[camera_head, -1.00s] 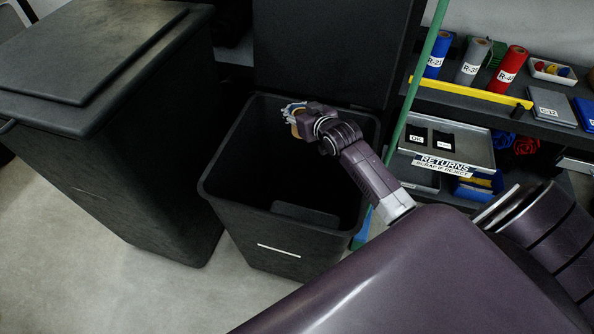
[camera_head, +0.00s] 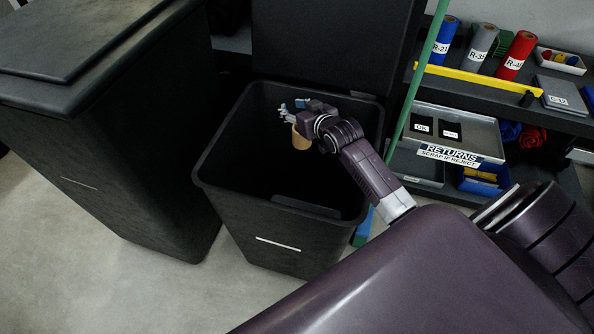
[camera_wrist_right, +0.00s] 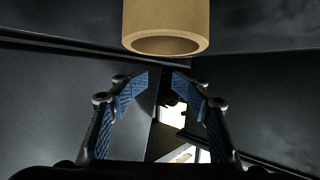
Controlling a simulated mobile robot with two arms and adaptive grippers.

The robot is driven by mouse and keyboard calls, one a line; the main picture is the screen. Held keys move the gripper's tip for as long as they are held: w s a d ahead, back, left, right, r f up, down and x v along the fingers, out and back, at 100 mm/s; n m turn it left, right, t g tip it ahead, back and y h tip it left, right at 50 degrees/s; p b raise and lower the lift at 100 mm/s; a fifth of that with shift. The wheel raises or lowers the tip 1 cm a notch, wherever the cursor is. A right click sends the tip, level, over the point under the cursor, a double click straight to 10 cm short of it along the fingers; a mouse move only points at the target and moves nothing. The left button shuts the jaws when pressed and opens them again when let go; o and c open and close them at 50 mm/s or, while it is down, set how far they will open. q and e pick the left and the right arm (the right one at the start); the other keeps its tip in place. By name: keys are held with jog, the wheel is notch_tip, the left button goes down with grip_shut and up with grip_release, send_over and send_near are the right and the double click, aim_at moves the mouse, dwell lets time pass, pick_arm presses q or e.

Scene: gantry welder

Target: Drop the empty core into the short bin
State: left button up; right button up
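The empty core (camera_head: 301,140) is a tan tube just below my right gripper (camera_head: 287,111), over the open short bin (camera_head: 262,222). In the right wrist view the core (camera_wrist_right: 166,28) hangs beyond the fingertips, with its hollow end showing. The right gripper (camera_wrist_right: 160,84) has its blue-padded fingers spread, with nothing between them; the core looks apart from them. The short bin is black, with its lid raised behind it, and its inside is dark. My left gripper is not in view.
A taller black bin (camera_head: 120,150) with a shut lid stands to the left. A green pole (camera_head: 420,82) rises just right of the short bin. Shelves on the right hold labelled rolls (camera_head: 477,48) and a returns tray (camera_head: 470,135).

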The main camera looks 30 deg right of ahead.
jog(key=o, duration=0.4)
jog(key=shift+s, duration=0.15)
jog(key=v, duration=1.1)
jog(key=shift+s+r, duration=0.15)
jog(key=shift+s, duration=0.2)
